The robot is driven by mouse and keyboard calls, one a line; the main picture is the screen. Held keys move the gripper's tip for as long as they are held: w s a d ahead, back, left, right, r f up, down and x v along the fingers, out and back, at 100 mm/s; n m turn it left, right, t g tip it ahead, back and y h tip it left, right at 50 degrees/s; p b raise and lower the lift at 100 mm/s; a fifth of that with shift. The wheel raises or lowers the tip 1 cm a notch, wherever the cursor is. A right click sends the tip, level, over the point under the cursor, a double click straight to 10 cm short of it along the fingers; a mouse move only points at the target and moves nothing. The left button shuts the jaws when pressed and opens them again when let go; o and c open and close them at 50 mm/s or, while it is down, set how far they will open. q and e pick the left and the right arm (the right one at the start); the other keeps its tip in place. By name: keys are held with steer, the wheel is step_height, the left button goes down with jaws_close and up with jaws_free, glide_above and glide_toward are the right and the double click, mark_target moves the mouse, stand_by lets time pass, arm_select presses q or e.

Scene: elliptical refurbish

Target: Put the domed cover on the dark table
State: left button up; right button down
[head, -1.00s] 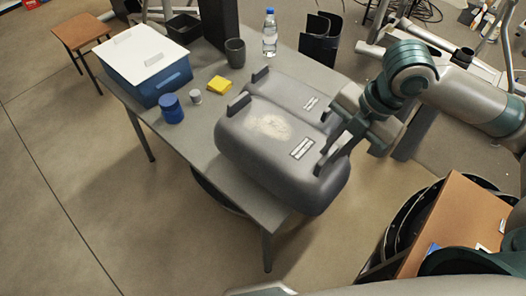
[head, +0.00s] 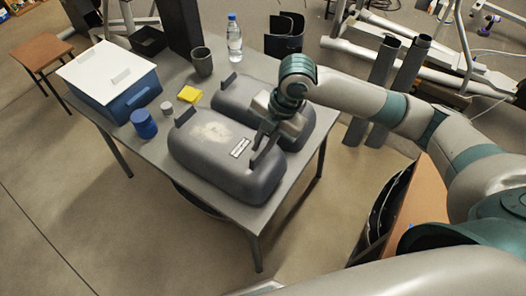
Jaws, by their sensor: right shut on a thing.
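A grey domed cover (head: 225,165), rounded and oblong with a worn pale patch and a white label, is over the near right part of the grey table (head: 172,82). A second, similar grey cover (head: 235,97) is just behind it, partly hidden by my right gripper. My right gripper (head: 262,150) is shut on the near cover at its right end, by the label. The near cover looks level and at or very close to the tabletop; I cannot tell if it touches. My left gripper is not in view.
A blue box with a white lid (head: 108,75), a blue jar (head: 144,124), a small grey cup (head: 167,107), a yellow block (head: 189,94), a dark mug (head: 202,62) and a water bottle (head: 234,40) stand on the table. A brown-topped stool (head: 40,50) is at far left.

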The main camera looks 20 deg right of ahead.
step_height(320, 180, down, 3)
steer(key=shift+r+p, duration=0.2)
steer(key=shift+p, duration=0.3)
steer(key=shift+f, duration=0.65)
steer(key=c, duration=1.7)
jaws_free()
steer(key=shift+s, duration=0.1)
steer(key=b+v, duration=0.2)
steer(key=v, duration=1)
